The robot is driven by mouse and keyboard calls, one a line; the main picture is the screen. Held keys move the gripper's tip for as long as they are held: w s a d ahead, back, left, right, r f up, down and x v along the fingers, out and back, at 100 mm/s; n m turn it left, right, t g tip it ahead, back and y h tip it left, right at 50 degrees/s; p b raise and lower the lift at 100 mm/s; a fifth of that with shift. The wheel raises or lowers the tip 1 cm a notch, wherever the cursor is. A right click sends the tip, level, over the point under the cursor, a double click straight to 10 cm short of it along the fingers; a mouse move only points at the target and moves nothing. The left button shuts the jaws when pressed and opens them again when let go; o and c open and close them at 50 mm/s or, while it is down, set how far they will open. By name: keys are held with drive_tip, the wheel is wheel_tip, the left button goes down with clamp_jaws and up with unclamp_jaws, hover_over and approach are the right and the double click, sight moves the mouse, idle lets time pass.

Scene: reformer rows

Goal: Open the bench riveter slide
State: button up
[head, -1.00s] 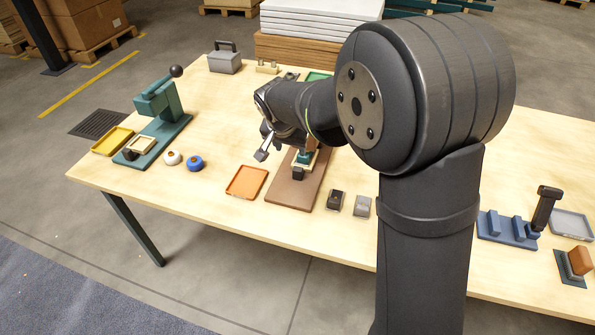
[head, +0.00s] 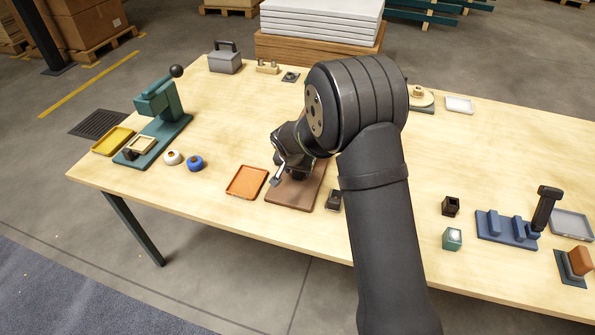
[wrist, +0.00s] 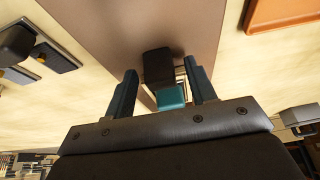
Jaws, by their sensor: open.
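The bench riveter, as I take it, has a brown base (head: 312,187) at the middle of the table's near side; my arm covers most of its upper part. In the wrist view its base (wrist: 110,25) shows with a dark handle block (wrist: 158,66) and a teal piece (wrist: 170,97), which look like parts of the slide. My gripper (wrist: 163,75) is open, one finger on each side of the dark block and teal piece. Whether a finger touches them I cannot tell. How far out the slide stands is hidden in the head view.
An orange tray (head: 247,182) lies left of the brown base, and a dark small block (head: 333,201) close on its right. A teal press (head: 160,112) stands far left. A blue fixture (head: 505,228) with an upright black lever (head: 545,207) stands right. Bare tabletop lies between.

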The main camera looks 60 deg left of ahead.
sight(291, 195)
drive_tip(key=shift+w+a+f, duration=0.1)
drive_tip(key=shift+w+f, duration=0.05)
drive_tip(key=shift+f, duration=0.3)
clamp_jaws()
drive_tip(key=s+d, duration=0.6)
drive_tip(key=shift+s+d, duration=0.1)
drive_tip(key=shift+s, duration=0.05)
unclamp_jaws()
drive_tip(key=shift+r, duration=0.1)
drive_tip(key=v, duration=1.7)
drive_tip(key=shift+r, duration=0.15)
